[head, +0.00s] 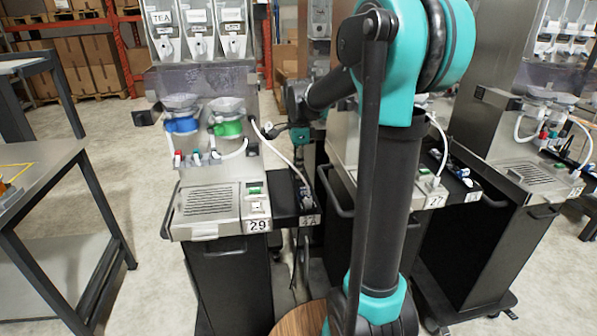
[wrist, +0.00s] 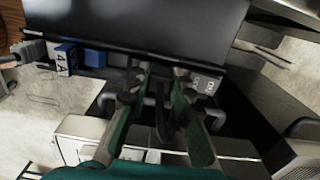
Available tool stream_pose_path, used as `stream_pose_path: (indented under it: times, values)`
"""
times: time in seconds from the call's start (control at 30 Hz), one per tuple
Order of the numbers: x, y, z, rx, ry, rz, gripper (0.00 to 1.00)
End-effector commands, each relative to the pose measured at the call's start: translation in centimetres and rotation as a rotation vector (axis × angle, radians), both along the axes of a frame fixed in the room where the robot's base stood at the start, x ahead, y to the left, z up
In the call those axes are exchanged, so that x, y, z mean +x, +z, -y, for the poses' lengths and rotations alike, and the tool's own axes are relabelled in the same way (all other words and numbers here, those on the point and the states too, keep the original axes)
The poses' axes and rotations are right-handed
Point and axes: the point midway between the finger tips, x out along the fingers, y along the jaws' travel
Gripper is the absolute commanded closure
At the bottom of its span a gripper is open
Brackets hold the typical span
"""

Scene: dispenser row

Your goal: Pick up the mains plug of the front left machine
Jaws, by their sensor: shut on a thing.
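The front left machine (head: 215,205) is a steel dispenser with blue and green funnels and the number 29. A white cable or hose (head: 283,150) curves from its right side down to the black side tray (head: 292,204). My gripper (head: 271,131) is above that tray, beside the machine's right side. In the wrist view my gripper (wrist: 165,105) shows green fingers with black pads, shut on a dark thing between them. This looks like the mains plug (wrist: 166,119), but its outline is mostly hidden by the fingers.
A blue block (wrist: 65,58) and a grey connector (wrist: 33,50) show at the left of the wrist view. Another machine (head: 425,190), with number 27, stands close at right, partly behind my arm. A table (head: 45,165) is at far left, with clear floor between.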

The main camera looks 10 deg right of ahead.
Motion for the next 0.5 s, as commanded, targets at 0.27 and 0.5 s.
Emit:
stream_pose_path:
  times: [0.27, 0.5]
  values:
    - [0.0, 2.3, 0.0, 0.000, 0.000, 0.000, 1.00]
    - [0.0, 8.4, 0.0, 0.000, 0.000, 0.000, 1.00]
